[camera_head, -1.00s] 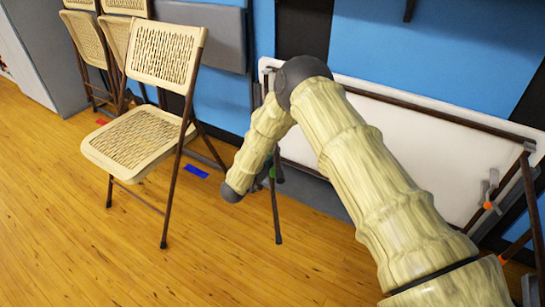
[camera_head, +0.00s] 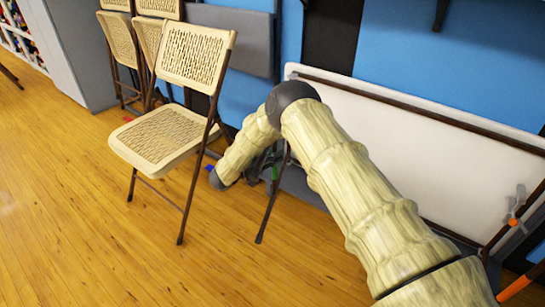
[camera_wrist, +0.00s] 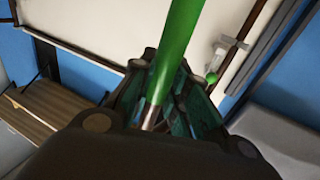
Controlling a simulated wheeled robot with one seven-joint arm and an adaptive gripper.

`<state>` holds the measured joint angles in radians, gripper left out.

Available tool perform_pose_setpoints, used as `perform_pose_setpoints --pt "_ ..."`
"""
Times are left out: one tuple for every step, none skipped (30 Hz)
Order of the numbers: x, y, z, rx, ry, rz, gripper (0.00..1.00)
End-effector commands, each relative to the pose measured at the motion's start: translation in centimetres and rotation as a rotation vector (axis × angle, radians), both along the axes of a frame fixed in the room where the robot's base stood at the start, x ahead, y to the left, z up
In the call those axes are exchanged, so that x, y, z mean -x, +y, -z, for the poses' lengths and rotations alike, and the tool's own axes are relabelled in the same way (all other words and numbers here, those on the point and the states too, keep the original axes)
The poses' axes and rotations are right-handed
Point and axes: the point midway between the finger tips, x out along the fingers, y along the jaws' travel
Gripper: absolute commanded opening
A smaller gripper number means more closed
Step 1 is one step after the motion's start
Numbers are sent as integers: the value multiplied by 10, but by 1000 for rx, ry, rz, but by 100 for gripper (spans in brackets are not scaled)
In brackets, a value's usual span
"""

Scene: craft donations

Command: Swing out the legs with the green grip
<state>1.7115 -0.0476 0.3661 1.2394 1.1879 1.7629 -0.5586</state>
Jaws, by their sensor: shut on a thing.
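A white folding table (camera_head: 420,140) stands on its long edge, leaning at the blue wall. A dark leg (camera_head: 270,210) at its left end angles out from it over the floor. My gripper (camera_head: 266,166) is at this leg, mostly hidden behind my arm in the head view. A small part of the green grip (camera_head: 275,173) shows beside it. In the wrist view the green grip (camera_wrist: 180,45) runs between the fingers of my gripper (camera_wrist: 165,100), which are shut on it.
A tan folding chair (camera_head: 160,140) stands open left of my gripper, close to the leg. More folded chairs (camera_head: 120,40) lean at the back left. An orange knob (camera_head: 513,221) and orange grip (camera_head: 517,285) are at the table's right end. The front floor is clear.

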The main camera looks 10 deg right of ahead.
Motion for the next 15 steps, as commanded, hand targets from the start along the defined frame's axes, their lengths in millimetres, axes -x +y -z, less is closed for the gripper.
perform_pose_setpoints --pt "-1 -1 -1 1 -3 0 0" --pt "-1 -1 -1 1 -3 0 0" --pt "-1 -1 -1 1 -3 -1 0" --pt "-1 -1 -1 1 -3 -1 0" --pt "-1 -1 -1 1 -3 -1 18" --pt "-1 0 -1 1 -3 -1 26" --pt "-1 0 -1 0 -2 -2 31" --pt "-1 0 -1 0 -2 -2 37" --pt "-1 1 -1 0 -2 -3 39" --pt "-1 1 -1 1 -1 -3 39" --pt "-1 2 -1 1 -1 -3 39" --pt "-1 2 -1 1 -1 -4 39" --pt "-1 3 -1 1 -1 -4 39" --pt "-1 3 0 1 -1 -4 39" --pt "-1 3 0 1 -1 -5 39"
